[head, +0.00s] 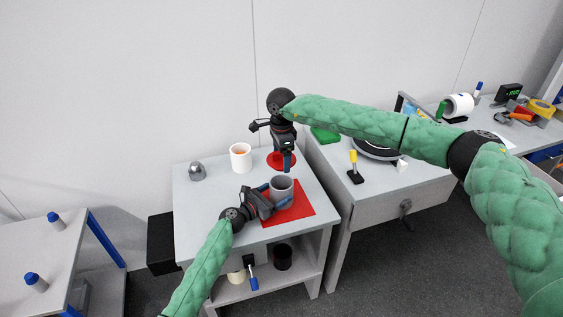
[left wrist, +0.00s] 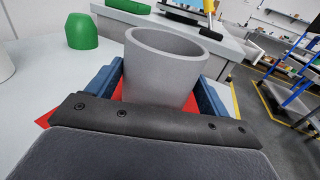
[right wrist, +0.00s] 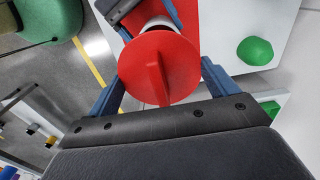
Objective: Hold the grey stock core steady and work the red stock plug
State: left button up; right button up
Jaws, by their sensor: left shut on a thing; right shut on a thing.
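The grey stock core (head: 281,193) is an open-topped, cup-like cylinder standing on the red mat (head: 298,212). My left gripper (head: 272,198) is shut on its sides; the left wrist view shows the core (left wrist: 165,68) between the two blue fingers, its rim clear. The red stock plug (head: 274,160) is a round disc with a raised rib. My right gripper (head: 287,163) is shut on it, pointing down. The plug fills the middle of the right wrist view (right wrist: 158,68) and partly hides the core there. The plug is apart from the core, beyond it in the head view.
A white cup (head: 241,157) and a grey dome (head: 197,171) stand on the table's left and back. A green dome (left wrist: 82,31) stands beyond the core. The adjoining bench holds a yellow-handled tool (head: 354,168). The table's front left is clear.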

pick_arm(q)
jog(key=o, duration=1)
jog(key=shift+f, duration=0.2)
pick_arm(e)
jog(key=shift+w+f, duration=0.1)
pick_arm(q)
jog(key=shift+o, duration=0.2)
